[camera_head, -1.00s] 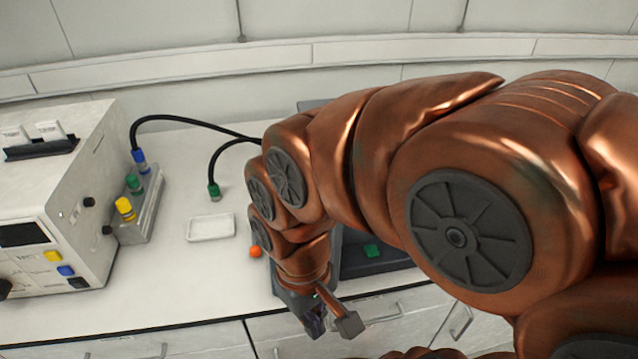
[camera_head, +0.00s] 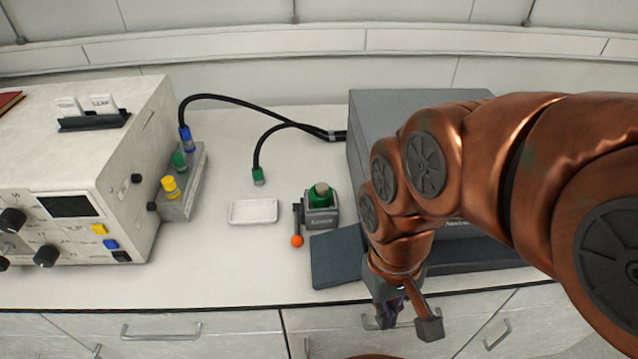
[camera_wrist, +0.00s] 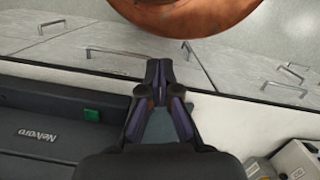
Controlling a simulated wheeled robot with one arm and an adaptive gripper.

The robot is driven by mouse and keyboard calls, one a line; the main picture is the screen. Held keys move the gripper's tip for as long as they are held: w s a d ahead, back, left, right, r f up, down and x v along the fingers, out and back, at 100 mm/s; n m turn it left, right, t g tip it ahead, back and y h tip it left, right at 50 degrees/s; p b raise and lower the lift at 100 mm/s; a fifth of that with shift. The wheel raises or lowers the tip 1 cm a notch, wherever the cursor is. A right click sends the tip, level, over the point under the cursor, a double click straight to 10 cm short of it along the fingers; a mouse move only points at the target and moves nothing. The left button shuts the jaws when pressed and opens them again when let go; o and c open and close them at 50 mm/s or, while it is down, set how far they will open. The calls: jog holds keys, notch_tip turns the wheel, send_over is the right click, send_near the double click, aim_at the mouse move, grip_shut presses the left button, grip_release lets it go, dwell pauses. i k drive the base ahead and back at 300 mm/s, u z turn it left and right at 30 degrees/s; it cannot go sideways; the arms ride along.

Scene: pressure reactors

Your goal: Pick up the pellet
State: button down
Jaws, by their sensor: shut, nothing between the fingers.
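I cannot make out a separate pellet in either view. A small grey press-like holder (camera_head: 320,213) with a green, grey-topped piece (camera_head: 320,193) stands on the bench in the head view. An orange ball (camera_head: 297,241) sits at the end of its dark lever. A shallow white tray (camera_head: 253,211) lies left of it and looks empty. My gripper (camera_head: 388,318) hangs over the bench's front edge, right of and nearer than the holder. In the wrist view my gripper (camera_wrist: 160,68) has its fingertips together, with nothing between them.
A large grey box (camera_head: 420,110) stands behind my arm; its dark front with a green button (camera_wrist: 91,114) shows in the wrist view. A white instrument (camera_head: 85,180) with a rack of coloured connectors (camera_head: 182,190) stands left. Black cables cross behind.

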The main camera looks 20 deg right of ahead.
aim_at(322, 189)
jog(key=k, duration=1.25)
jog(key=u, duration=0.75)
jog(key=i, duration=0.55)
jog(key=u, duration=0.55)
jog(key=i, duration=0.65)
jog(key=z, duration=0.8)
jog(key=i, duration=0.4)
jog(key=z, duration=0.45)
